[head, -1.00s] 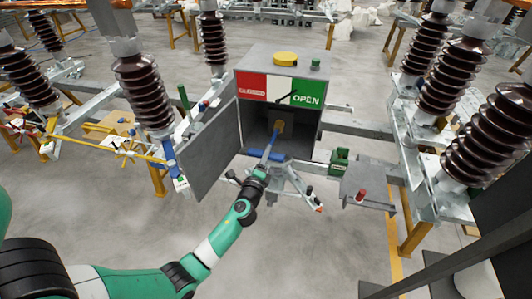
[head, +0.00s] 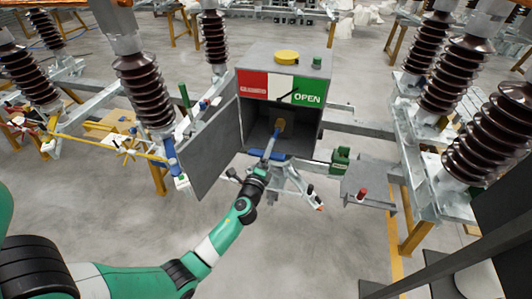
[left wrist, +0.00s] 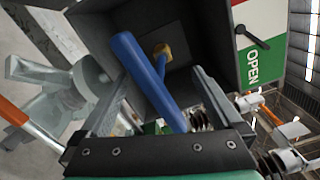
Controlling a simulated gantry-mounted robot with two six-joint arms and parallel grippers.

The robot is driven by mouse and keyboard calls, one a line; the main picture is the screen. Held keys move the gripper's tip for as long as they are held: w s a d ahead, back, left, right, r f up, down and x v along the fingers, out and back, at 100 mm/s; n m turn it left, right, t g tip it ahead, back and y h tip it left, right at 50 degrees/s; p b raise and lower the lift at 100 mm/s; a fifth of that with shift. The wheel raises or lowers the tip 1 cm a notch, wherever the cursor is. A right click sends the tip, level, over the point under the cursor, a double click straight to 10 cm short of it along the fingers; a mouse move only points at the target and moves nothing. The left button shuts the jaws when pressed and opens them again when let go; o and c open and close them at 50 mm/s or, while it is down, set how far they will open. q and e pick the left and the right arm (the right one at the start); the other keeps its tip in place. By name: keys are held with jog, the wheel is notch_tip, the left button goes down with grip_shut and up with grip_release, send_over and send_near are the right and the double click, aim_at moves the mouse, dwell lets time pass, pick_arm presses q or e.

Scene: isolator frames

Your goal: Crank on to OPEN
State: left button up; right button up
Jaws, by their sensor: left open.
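A grey drive box (head: 285,60) stands at the centre with its door (head: 207,150) swung open to the left. Its front has a red, white and green label (head: 310,90); the green part reads OPEN. A black pointer (left wrist: 250,37) lies across the label near the white and green parts. Inside is a crank with a yellow hub (head: 281,125) and a blue handle (left wrist: 145,80). My left gripper (head: 264,162) is at the crank, below the box opening. In the left wrist view its fingers (left wrist: 160,95) are apart, with the blue handle between them. My right gripper is not in view.
Brown ribbed insulators (head: 143,90) on metal frames stand left and right (head: 440,75). A grey plate with a red knob (head: 362,193) juts out right of the box. A yellow button (head: 286,56) tops the box. The floor in front is clear.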

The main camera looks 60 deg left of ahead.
pick_arm(q)
jog(key=v, duration=1.1)
jog(key=shift+s+d, duration=0.2)
jog(key=shift+s, duration=0.05)
dwell(1.3)
